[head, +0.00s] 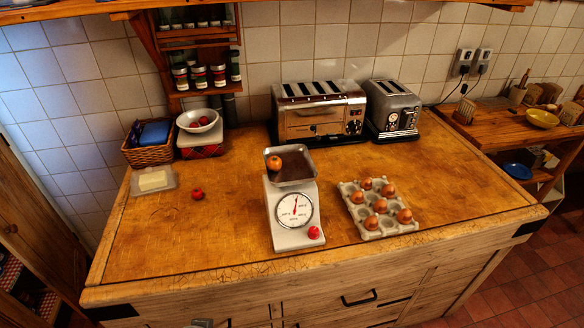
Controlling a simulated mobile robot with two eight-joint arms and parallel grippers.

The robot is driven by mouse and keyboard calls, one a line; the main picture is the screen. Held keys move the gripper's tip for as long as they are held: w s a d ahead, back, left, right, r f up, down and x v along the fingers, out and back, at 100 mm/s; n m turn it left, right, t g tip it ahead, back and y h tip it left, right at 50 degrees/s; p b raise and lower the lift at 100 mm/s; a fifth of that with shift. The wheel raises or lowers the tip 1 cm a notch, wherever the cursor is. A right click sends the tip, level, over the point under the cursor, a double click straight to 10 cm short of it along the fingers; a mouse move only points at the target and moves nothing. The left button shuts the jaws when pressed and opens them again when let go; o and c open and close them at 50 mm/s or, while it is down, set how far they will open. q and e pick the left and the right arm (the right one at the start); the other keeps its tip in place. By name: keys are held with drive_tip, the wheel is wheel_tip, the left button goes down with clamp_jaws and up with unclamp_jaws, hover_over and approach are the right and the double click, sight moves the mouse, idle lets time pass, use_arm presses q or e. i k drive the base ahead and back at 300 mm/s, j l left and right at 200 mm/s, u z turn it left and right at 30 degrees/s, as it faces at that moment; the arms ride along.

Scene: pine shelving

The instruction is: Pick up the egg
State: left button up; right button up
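Several brown eggs (380,206) sit in a grey egg carton (393,229) on the wooden worktop, right of the middle in the head view. The carton has no lid over them, and some of its cups look empty. I cannot tell which single egg the task means. Neither of my grippers shows clearly in this view. A small grey shape at the bottom edge is too cut off to identify.
A white scale (283,236) stands left of the carton, with an orange fruit (274,164) in its pan. Two toasters (320,111) (393,108) stand behind. A butter dish (153,180) and a tomato (197,194) lie left. The worktop right of the carton is clear.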

sight(356, 198)
drive_tip(key=i+l, duration=0.1)
drive_tip(key=l, duration=0.3)
drive_tip(key=i+l, duration=0.1)
drive_tip(key=l, duration=0.3)
drive_tip(key=i+l, duration=0.1)
drive_tip(key=l, duration=0.65)
drive_tip(key=l+u, duration=0.15)
drive_tip(key=u, duration=0.2)
drive_tip(key=i+l+u, duration=0.1)
drive_tip(key=u, duration=0.3)
drive_tip(key=l+u, duration=0.35)
drive_tip(key=i+j+u, duration=0.15)
drive_tip(key=i+u, duration=0.3)
